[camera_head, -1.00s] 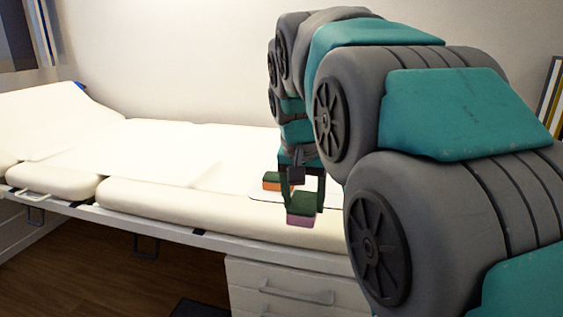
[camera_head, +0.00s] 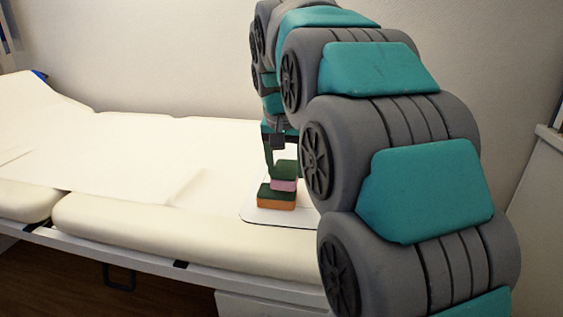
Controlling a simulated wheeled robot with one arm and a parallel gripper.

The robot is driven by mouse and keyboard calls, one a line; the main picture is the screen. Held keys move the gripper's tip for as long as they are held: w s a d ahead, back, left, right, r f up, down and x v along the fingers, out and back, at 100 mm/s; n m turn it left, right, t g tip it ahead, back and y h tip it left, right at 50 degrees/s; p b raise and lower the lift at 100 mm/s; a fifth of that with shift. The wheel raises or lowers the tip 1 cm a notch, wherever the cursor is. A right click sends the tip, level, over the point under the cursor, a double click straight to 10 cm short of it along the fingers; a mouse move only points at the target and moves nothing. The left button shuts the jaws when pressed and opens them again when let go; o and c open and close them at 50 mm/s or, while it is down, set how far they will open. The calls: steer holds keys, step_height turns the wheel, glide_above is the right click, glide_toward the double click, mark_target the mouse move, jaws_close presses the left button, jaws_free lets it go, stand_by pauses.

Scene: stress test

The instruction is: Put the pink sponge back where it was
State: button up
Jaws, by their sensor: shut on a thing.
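The pink sponge (camera_head: 284,185) has a dark green top layer. My gripper (camera_head: 283,168) is shut on it, with one finger visible at its left side. In the picture the pink sponge sits just above and slightly right of an orange sponge (camera_head: 277,204), which also has a dark green top. I cannot tell whether the pink sponge is over the orange one, touching it, or behind it. The orange sponge lies on a thin white board (camera_head: 252,212) on the bed. My arm hides the right part of the board.
The padded cream bed (camera_head: 150,227) stretches left, with a raised headrest (camera_head: 35,92) at the far left. A wall stands close behind it. White drawers (camera_head: 265,306) are below the bed's front edge. A white cabinet (camera_head: 535,220) stands at right. The bed left of the board is clear.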

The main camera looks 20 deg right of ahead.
mark_target(282, 162)
steer(key=w+d, duration=0.1)
steer(key=w, duration=0.2)
steer(key=w+d, duration=0.1)
steer(key=w, duration=0.2)
steer(key=w+d+f+p, duration=0.1)
steer(key=w, duration=0.2)
steer(key=shift+w, duration=0.15)
steer(key=shift+f, duration=1.65)
steer(key=shift+f, duration=0.15)
steer(key=o, duration=1.3)
steer(key=v, duration=1.2)
steer(key=shift+a, duration=0.1)
